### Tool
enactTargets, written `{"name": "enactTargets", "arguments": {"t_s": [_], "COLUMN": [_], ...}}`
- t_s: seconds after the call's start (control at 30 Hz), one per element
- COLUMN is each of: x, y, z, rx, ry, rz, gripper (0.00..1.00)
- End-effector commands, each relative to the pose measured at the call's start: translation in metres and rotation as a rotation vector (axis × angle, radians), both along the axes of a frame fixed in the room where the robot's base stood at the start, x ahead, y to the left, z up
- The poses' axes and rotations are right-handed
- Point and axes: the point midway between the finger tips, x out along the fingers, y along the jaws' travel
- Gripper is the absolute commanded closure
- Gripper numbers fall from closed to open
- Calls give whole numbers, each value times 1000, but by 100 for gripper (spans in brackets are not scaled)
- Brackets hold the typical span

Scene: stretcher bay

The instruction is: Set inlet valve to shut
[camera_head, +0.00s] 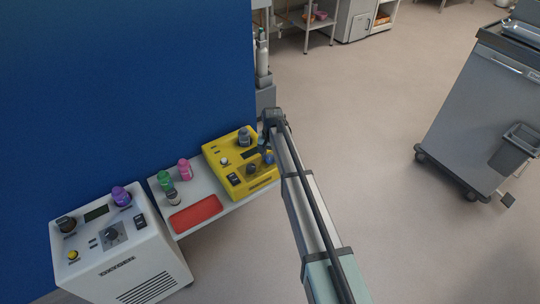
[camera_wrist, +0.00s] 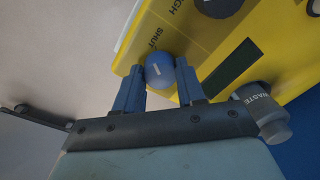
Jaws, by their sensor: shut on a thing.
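The yellow unit (camera_head: 232,178) sits on the shelf; its panel (camera_wrist: 190,40) fills the top of the wrist view. A blue round knob (camera_wrist: 160,76) with a short white mark stands on the panel, with the printed word SHUT close by. I take it for the inlet valve; no such name is readable. My gripper (camera_wrist: 160,68) has its two blue fingers on either side of the knob, shut on it. In the head view my arm's end is over the right side of the yellow unit. The exact dial setting cannot be told.
Green (camera_head: 164,179) and pink (camera_head: 185,168) bottles and a red tray (camera_head: 195,214) share the shelf. A white unit (camera_head: 120,255) stands left.

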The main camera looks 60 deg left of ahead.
Motion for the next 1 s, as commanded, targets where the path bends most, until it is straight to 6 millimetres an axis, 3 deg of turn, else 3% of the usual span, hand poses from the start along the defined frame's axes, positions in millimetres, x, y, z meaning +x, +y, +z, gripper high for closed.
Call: {"name": "enactTargets", "arguments": {"t_s": [0.4, 0.93, 0.97, 1.0], "x": [0, 0, 0, 0], "y": [0, 0, 1, 1], "z": [1, 1, 1, 1], "rx": [1, 2, 2, 2], "ry": [-2, -1, -1, -1], "rz": [-176, -200, -200, -200], "gripper": [92, 92, 60, 56]}}
